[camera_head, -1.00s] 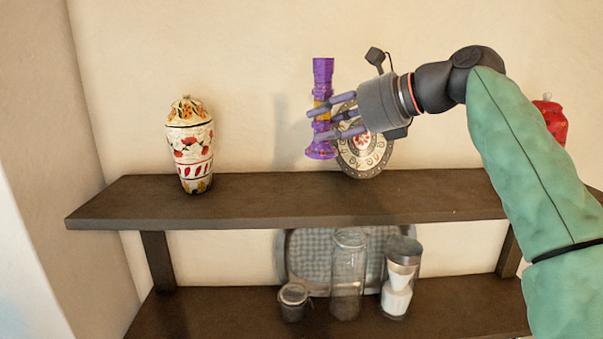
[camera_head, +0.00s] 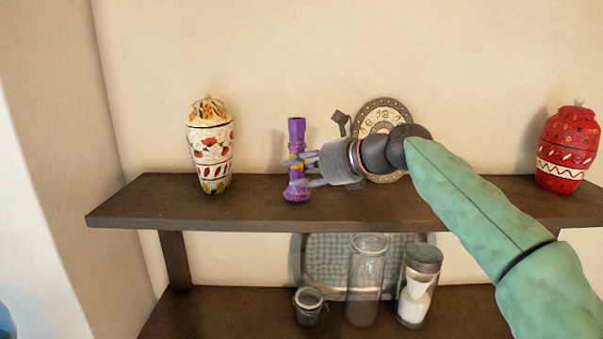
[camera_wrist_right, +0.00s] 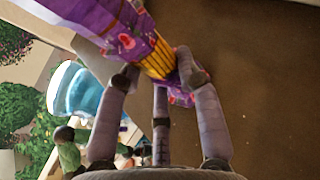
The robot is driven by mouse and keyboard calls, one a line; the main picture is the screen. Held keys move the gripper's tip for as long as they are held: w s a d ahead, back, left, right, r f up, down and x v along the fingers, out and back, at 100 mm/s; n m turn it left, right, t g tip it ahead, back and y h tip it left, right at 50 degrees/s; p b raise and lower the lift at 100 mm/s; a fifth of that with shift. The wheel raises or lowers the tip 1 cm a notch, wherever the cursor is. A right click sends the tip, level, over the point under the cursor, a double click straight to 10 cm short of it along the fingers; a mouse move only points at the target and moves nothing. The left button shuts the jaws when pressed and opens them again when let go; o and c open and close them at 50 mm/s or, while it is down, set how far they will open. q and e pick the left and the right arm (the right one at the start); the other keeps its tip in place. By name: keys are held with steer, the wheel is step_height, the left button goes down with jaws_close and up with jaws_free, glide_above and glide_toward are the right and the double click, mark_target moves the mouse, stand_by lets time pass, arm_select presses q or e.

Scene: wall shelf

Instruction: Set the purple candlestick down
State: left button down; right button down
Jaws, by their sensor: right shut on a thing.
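The purple candlestick (camera_head: 297,132) stands upright at the upper shelf (camera_head: 250,205), between the white floral vase and the round plate. Its base appears at the level of the shelf top; I cannot tell for sure whether it touches. My right gripper (camera_head: 298,170) comes from the right and is shut around its middle. In the right wrist view the fingers (camera_wrist_right: 155,85) close around the yellow-banded part of the candlestick (camera_wrist_right: 110,25). The fingers hide part of its stem. My left gripper is not in view.
A white floral vase (camera_head: 210,150) stands left on the upper shelf, and a red vase (camera_head: 567,150) stands far right. A decorated round plate (camera_head: 383,112) leans at the wall behind my right arm. The lower shelf holds glass jars (camera_head: 365,285) and a grey tray (camera_head: 325,255).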

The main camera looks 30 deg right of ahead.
steer(key=shift+s+f, duration=0.2)
steer(key=shift+s, duration=0.1)
steer(key=shift+w, duration=0.1)
steer(key=shift+w+f, duration=0.1)
steer(key=shift+f, duration=0.05)
steer(key=c, duration=0.8)
jaws_free()
steer(key=shift+c, duration=0.2)
